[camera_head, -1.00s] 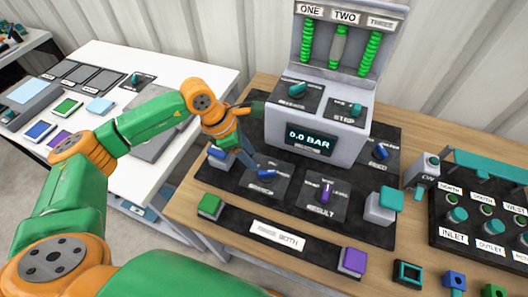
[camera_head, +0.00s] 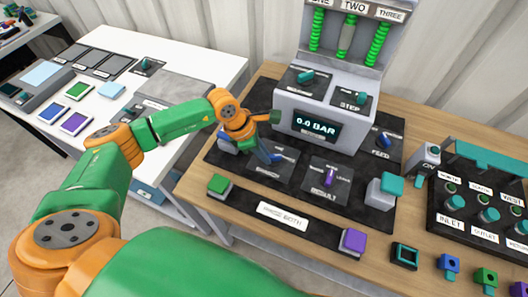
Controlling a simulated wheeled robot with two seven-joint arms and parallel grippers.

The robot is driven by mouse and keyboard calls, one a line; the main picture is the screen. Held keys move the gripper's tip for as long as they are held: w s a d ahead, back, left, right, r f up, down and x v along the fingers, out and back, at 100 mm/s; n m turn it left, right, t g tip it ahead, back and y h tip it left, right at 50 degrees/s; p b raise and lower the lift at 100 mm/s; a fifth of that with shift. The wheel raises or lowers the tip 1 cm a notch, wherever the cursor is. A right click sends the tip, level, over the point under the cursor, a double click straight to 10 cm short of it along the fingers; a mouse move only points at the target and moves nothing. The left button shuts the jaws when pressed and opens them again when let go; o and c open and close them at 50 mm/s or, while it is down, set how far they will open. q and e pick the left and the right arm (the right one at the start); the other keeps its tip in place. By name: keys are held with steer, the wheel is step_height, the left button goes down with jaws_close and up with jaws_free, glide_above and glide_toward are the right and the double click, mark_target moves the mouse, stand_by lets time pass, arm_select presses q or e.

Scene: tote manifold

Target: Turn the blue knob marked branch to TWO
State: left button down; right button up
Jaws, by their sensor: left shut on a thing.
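The blue branch knob (camera_head: 275,158) sits on a dark plate (camera_head: 266,172) on the black panel, left of the purple-handled result knob (camera_head: 330,176). My left gripper (camera_head: 269,155) comes down over it from the upper left and is shut on it. The gripper hides most of the knob, so I cannot tell which way it points. The plate's lettering is small and blurred. My right gripper is not in view.
The grey console (camera_head: 325,115) behind reads 0.0 BAR, below columns marked TWO, THREE and a cut-off label. A green button (camera_head: 219,184) and purple button (camera_head: 352,240) flank the front strip. A teal-topped block (camera_head: 388,188) stands right. Another blue knob (camera_head: 384,140) is behind it.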

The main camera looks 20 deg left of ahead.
arm_select(q)
steer(key=shift+s+d+n+t+p, duration=0.1)
steer(key=shift+s+n+t+p, duration=0.1)
steer(key=shift+n, duration=0.35)
steer(key=shift+s+d+n+t+p, duration=0.1)
steer(key=shift+n+t, duration=0.1)
steer(key=shift+n, duration=0.35)
steer(key=n, duration=0.1)
steer(key=n+y, duration=0.1)
steer(key=shift+s+d+n+t, duration=0.2)
steer(key=shift+n+t, duration=0.1)
steer(key=shift+t, duration=0.1)
steer(key=n, duration=0.1)
steer(key=n+b, duration=0.1)
steer(key=shift+s+d+n+t+y, duration=0.1)
steer(key=shift+d+n+t+y, duration=0.2)
steer(key=shift+y, duration=0.1)
steer(key=shift+s+d+n+y+b, duration=0.15)
steer(key=shift+n+y+b, duration=0.15)
steer(key=shift+n, duration=0.45)
steer(key=shift+w+d+n+y+b, duration=0.1)
steer(key=shift+n+y+b, duration=0.2)
steer(key=shift+n, duration=0.4)
steer(key=shift+s+d+n+y+b, duration=0.1)
steer(key=shift+d+n+y+b, duration=0.15)
steer(key=shift+n, duration=0.5)
steer(key=shift+a, duration=0.1)
steer(key=c, duration=0.8)
jaws_free()
